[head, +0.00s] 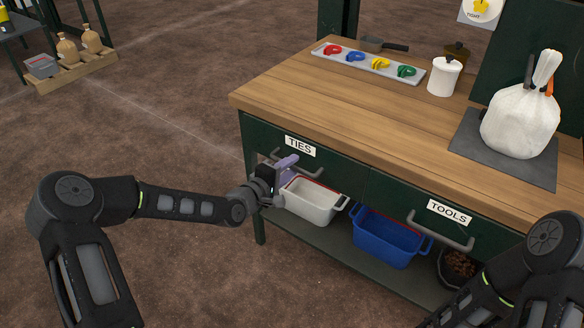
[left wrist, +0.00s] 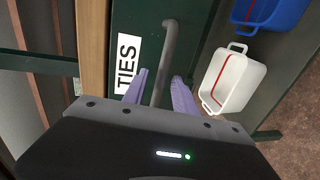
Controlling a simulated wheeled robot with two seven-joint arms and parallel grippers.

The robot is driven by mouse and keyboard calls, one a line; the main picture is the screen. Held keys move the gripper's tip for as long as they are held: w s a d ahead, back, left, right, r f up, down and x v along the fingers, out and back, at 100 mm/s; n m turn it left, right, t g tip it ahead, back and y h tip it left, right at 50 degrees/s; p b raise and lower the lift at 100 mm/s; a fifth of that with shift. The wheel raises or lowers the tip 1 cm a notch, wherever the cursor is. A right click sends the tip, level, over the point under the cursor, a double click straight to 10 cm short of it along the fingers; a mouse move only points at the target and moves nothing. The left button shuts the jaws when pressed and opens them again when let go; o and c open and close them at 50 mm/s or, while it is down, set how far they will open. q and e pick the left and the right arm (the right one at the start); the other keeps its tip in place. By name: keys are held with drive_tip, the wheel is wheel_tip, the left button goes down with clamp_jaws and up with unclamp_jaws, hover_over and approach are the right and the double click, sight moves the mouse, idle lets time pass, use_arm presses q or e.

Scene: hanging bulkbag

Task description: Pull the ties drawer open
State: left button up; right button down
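The ties drawer (head: 262,139) is a dark green front under the bench top with a white TIES label (head: 300,146). It looks shut, level with the drawer beside it. Its grey bar handle (head: 312,162) is partly hidden by my left gripper (head: 286,166). In the left wrist view, the handle (left wrist: 168,50) runs between the two purple fingers of my left gripper (left wrist: 160,88). The fingers are open, with a gap on each side of the bar. My right arm enters at the lower right; its gripper is out of view.
The tools drawer (head: 407,205) with its own handle is to the right. A white bin (head: 312,205) and a blue bin (head: 388,240) stand on the shelf below. On the wooden top (head: 335,105) are a tray of coloured ties, a white canister and a white bag (head: 520,122).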

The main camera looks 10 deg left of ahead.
use_arm(q)
drive_tip(key=shift+w+d+f, duration=0.1)
drive_tip(key=shift+w+d, duration=0.1)
drive_tip(key=shift+w, duration=0.3)
drive_tip(key=shift+c, duration=0.2)
clamp_jaws()
idle(0.9)
